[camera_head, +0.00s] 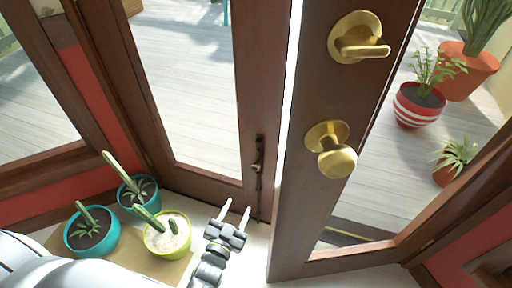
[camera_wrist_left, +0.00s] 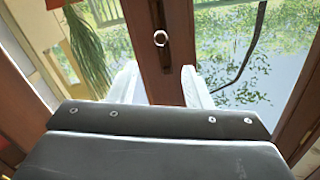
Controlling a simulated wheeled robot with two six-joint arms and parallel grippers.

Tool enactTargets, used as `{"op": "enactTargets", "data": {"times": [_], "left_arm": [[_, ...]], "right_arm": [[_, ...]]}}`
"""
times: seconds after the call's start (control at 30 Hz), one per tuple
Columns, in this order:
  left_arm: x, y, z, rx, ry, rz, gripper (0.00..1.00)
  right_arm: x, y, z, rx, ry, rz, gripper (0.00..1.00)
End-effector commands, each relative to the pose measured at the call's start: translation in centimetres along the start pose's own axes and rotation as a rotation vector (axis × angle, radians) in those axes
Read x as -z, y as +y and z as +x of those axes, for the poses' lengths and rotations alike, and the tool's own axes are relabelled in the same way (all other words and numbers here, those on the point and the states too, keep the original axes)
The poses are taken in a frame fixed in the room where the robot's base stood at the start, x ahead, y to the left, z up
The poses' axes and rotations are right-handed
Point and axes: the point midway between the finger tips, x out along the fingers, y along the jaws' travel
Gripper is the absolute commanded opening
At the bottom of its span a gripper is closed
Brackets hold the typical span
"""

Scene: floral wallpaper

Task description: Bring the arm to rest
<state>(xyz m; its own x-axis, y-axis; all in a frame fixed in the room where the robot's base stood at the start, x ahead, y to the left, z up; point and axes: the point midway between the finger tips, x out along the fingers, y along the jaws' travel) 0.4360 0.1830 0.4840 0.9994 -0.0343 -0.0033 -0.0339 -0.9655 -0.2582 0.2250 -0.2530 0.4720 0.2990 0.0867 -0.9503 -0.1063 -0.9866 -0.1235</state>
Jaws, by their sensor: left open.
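My left gripper (camera_head: 236,214) is at the bottom middle of the head view, with its two pale fingers apart and nothing between them. It is in front of the brown door frame, to the right of the potted cacti and below the brass door knob (camera_head: 331,149). In the left wrist view the open fingers (camera_wrist_left: 168,88) show against a brown wooden post (camera_wrist_left: 172,55) with a small round metal piece. My right gripper is not in view.
The wooden door (camera_head: 300,215) with a brass latch (camera_head: 358,38) stands ajar at right. Potted cacti, in teal (camera_head: 92,241) and yellow-green (camera_head: 181,247) pots, stand on a mat at lower left. Beyond the glass are a deck (camera_head: 190,70) and a striped red pot (camera_head: 418,106).

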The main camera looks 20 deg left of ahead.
Motion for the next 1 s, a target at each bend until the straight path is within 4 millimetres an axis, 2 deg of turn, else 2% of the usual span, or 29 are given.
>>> {"op": "enactTargets", "data": {"times": [0.17,0.27,0.47,0.7,0.83,1.0], "left_arm": [[-0.1,-0.1,0.0,0.002,-0.006,-0.001,0.45],[-0.6,-1.0,-0.3,0.018,-0.049,-0.009,0.45],[-2.9,-4.6,-2.2,0.082,-0.272,-0.070,0.45],[-5.3,-7.6,-6.8,0.111,-0.595,-0.192,0.45],[-5.7,-8.0,-9.9,0.090,-0.766,-0.260,0.45],[-5.4,-7.5,-14.0,0.032,-0.964,-0.336,0.45]], "right_arm": [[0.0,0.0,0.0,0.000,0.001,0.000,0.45],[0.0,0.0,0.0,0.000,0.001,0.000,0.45],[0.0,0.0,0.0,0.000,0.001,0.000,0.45],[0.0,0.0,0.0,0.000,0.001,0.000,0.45],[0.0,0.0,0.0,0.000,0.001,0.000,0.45],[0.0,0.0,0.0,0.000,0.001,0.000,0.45]]}}
